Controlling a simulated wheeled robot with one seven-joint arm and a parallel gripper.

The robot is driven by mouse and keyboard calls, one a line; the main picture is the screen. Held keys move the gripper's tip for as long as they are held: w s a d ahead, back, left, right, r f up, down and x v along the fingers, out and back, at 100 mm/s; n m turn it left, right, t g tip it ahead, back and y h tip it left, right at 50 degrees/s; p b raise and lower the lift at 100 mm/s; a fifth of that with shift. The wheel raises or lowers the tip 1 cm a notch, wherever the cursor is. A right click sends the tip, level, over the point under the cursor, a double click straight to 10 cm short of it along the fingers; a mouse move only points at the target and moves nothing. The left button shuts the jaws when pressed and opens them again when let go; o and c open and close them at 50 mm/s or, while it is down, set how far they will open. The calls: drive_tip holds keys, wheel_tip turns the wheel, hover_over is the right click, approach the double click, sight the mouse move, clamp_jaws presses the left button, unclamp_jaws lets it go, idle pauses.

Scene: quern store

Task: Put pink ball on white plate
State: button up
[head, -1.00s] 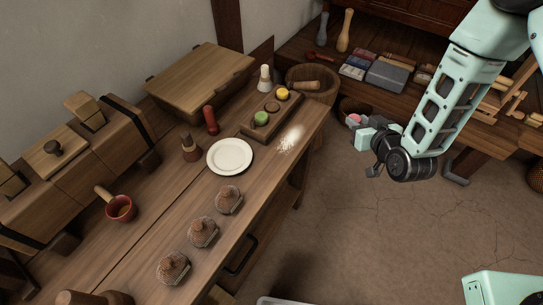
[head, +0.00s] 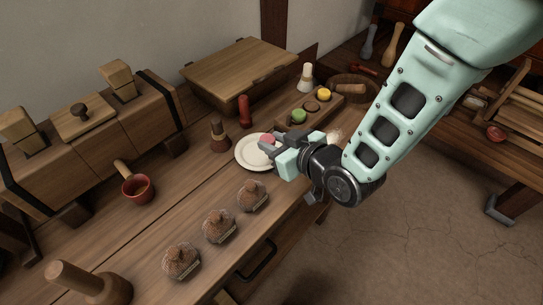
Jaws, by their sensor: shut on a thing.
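The white plate (head: 247,154) lies on the wooden table, its right part hidden behind my gripper. My gripper (head: 275,145) reaches in from the right over the plate's right side. It is shut on the pink ball (head: 267,139), which shows as a small pink patch at the fingertips, partly hidden by them. The ball appears over the plate; I cannot tell whether it touches it.
A red shaker (head: 244,110) and a brown bottle (head: 219,136) stand nearby.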

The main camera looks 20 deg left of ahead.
drive_tip(key=shift+f, duration=2.6)
drive_tip(key=shift+f, duration=0.1)
drive_tip(key=shift+f+b, duration=0.15)
drive_tip(key=shift+b, duration=0.2)
drive_tip(key=o, duration=0.7)
drive_tip(key=shift+c, duration=0.2)
drive_tip(key=shift+r, duration=0.2)
